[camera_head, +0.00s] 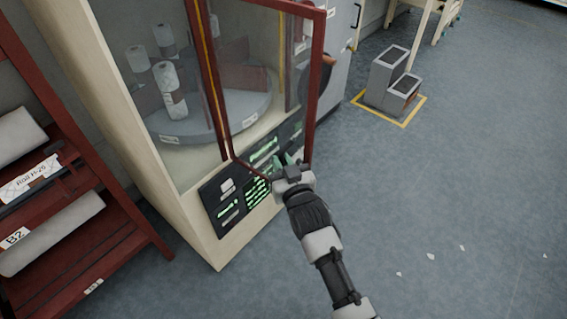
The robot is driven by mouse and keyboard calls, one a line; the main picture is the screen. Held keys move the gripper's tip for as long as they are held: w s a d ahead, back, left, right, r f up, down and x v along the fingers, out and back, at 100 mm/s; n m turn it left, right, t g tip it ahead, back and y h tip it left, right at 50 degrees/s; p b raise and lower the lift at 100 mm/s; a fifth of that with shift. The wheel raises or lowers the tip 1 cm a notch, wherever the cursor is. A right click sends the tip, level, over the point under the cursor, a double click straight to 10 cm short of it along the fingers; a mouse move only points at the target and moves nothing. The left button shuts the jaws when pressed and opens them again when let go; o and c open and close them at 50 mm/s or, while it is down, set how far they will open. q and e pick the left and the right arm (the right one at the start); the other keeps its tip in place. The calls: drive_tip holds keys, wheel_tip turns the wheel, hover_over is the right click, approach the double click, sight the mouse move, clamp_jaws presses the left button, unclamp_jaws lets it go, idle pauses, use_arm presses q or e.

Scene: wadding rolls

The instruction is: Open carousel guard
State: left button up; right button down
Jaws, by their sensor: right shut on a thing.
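The carousel guard (316,85) is a clear panel in a dark red frame on the front of a cream cabinet (125,100). It appears to stand out at an angle from the cabinet front. Behind the clear front, a round grey carousel (205,125) bears white wadding rolls (170,90). My right gripper (290,165) is at the lower edge of the guard frame, shut on it. The exact contact is partly hidden by the gripper body. My left gripper is not in view.
A dark control panel with green-lit labels (228,212) sits low on the cabinet, close to my right gripper. A red rack with white rolls (50,235) stands at left. Grey steps (386,75) stand in a yellow floor outline. The floor at right is mostly clear, with small white scraps (431,256).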

drive_tip(key=c, duration=1.5)
unclamp_jaws()
drive_tip(key=shift+a+r, duration=0.1)
drive_tip(key=shift+r, duration=0.1)
drive_tip(key=o, duration=0.4)
drive_tip(key=shift+w+a+f, duration=0.1)
drive_tip(key=shift+a+f, duration=0.05)
drive_tip(key=shift+c, duration=0.2)
drive_tip(key=shift+s+d+f, duration=0.1)
drive_tip(key=shift+s+d, duration=0.15)
drive_tip(key=shift+s, duration=0.1)
drive_tip(key=b+v, duration=0.1)
drive_tip(key=v, duration=0.9)
